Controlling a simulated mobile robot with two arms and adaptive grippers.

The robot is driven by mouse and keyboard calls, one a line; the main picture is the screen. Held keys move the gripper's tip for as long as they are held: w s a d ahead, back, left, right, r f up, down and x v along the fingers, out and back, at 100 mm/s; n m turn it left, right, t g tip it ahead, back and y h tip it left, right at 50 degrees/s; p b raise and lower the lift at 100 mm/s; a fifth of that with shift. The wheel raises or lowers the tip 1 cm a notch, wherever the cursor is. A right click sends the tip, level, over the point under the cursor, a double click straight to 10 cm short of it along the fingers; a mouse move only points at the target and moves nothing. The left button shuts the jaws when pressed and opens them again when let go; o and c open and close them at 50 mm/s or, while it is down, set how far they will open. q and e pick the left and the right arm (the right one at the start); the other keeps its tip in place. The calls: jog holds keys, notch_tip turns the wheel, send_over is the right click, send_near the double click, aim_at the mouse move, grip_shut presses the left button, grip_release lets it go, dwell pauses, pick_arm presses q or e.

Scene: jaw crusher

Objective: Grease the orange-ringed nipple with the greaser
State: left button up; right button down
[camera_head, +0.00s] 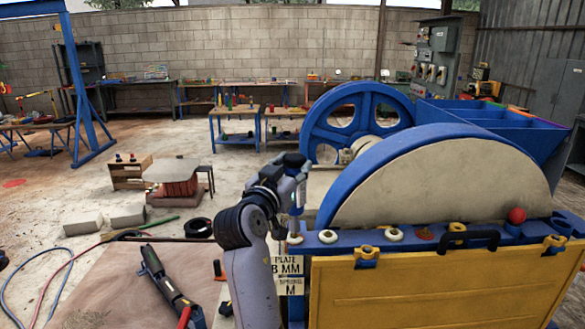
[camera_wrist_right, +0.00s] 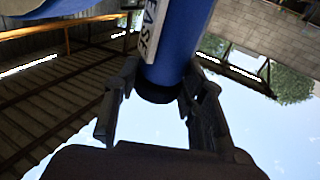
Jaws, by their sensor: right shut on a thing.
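My right gripper (camera_head: 291,168) is raised at the near left corner of the blue crusher. It is shut on the greaser (camera_head: 296,197), whose blue body and dark end show between the fingers in the right wrist view (camera_wrist_right: 172,60). A white label with part of a word is on it. In the head view the greaser hangs about upright above the blue ledge; I cannot tell whether its lower end touches anything. Pale round fittings (camera_head: 328,236) and a reddish one (camera_head: 425,234) sit along the ledge. I cannot make out which nipple has the orange ring. My left gripper does not show.
The crusher's big wheel (camera_head: 440,180) rises behind the ledge. A dark tool-like thing (camera_head: 165,278) is over a brownish board (camera_head: 110,290) at lower left.

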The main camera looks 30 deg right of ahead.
jog(key=shift+f+b, duration=0.65)
jog(key=shift+f, duration=0.05)
jog(key=shift+r, duration=0.15)
dwell(0.4)
jog(key=shift+r+p, duration=0.5)
jog(key=shift+r, duration=0.3)
jog(key=shift+r+p, duration=1.85)
jog(key=shift+r, duration=1.05)
